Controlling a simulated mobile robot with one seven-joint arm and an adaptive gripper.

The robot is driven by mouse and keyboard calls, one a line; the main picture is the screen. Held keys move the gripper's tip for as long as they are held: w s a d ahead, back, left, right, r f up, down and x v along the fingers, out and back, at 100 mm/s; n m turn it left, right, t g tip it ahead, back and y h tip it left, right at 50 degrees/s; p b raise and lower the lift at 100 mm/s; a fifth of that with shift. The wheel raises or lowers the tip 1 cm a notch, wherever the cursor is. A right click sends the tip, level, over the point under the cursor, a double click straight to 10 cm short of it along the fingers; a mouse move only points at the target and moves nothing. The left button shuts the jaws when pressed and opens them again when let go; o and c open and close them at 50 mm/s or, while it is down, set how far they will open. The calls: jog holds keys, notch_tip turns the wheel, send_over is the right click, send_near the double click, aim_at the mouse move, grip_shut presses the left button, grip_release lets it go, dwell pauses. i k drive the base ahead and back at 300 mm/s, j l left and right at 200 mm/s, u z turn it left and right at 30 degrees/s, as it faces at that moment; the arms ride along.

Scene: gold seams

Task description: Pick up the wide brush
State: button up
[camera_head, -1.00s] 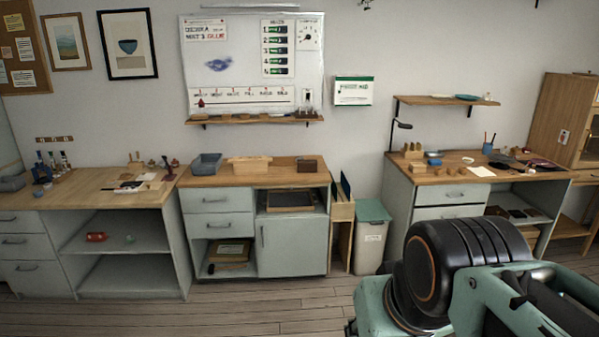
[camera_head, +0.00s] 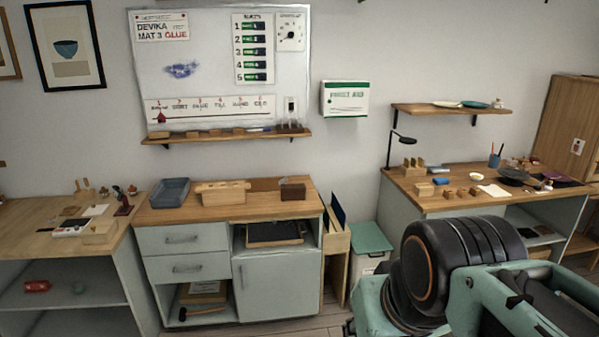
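I cannot make out the wide brush for certain at this distance. A blue cup (camera_head: 494,161) with thin upright handles stands on the right workbench, and its contents are too small to tell apart. Small tools (camera_head: 118,192) stand on the left workbench, also too small to name. Part of my arm fills the lower right of the head view, but its fingertips do not show.
The middle cabinet (camera_head: 230,214) carries a grey tray (camera_head: 170,192), a wooden block rack (camera_head: 222,193) and a brown box (camera_head: 292,191). A lidded bin (camera_head: 370,240) stands between it and the right workbench (camera_head: 440,204). A wall shelf (camera_head: 225,137) holds small items.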

aim_at(527, 166)
jog(key=i+z, duration=0.35)
jog(key=i, duration=0.15)
jog(key=i+j+z, duration=0.1)
jog(key=i+z, duration=0.25)
jog(key=i, duration=0.15)
jog(key=i+l+z, duration=0.1)
jog(key=i+z, duration=0.8)
jog(key=i+l, duration=0.25)
jog(key=i, duration=0.15)
jog(key=i+l+z, duration=0.15)
jog(key=i, duration=0.25)
jog(key=i+l+u, duration=0.2)
jog(key=i+l, duration=0.15)
jog(key=i+l+u, duration=0.2)
jog(key=l, duration=0.3)
jog(key=i+l+u, duration=0.3)
jog(key=i+l, duration=1)
